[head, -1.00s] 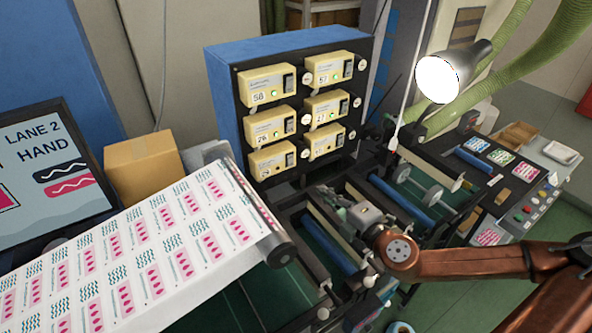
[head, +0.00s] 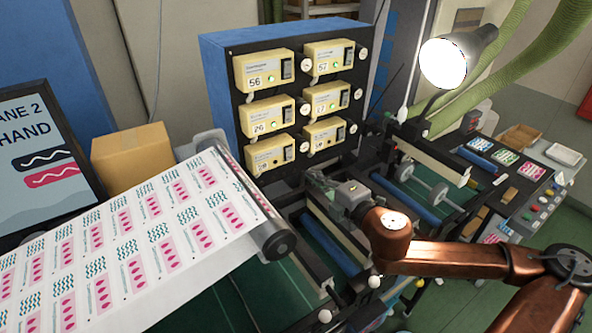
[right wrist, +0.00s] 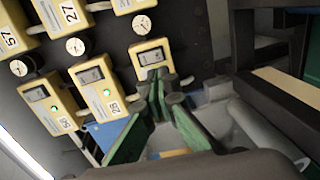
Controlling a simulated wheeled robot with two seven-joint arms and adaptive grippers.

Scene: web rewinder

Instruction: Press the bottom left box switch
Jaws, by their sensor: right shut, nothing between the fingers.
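The bottom left box (head: 270,154) is a pale yellow switch box low in the left column of the black panel. Its dark switch (head: 289,153) is on its right side. In the right wrist view, where the panel appears turned, this box (right wrist: 153,62) sits just beyond the fingertips. My right gripper (head: 312,174) is shut and empty, in front of the panel's lower edge, below and right of that box. In the right wrist view its green fingers (right wrist: 165,88) point at the box and overlap its lower edge; contact cannot be told. My left gripper is out of view.
Other yellow boxes fill the panel, including the middle left box (head: 268,116) and bottom right box (head: 323,134). White dials sit beside the boxes. A printed web (head: 130,225) over a roller lies at left. Rewinder rails (head: 335,240) lie below my right arm.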

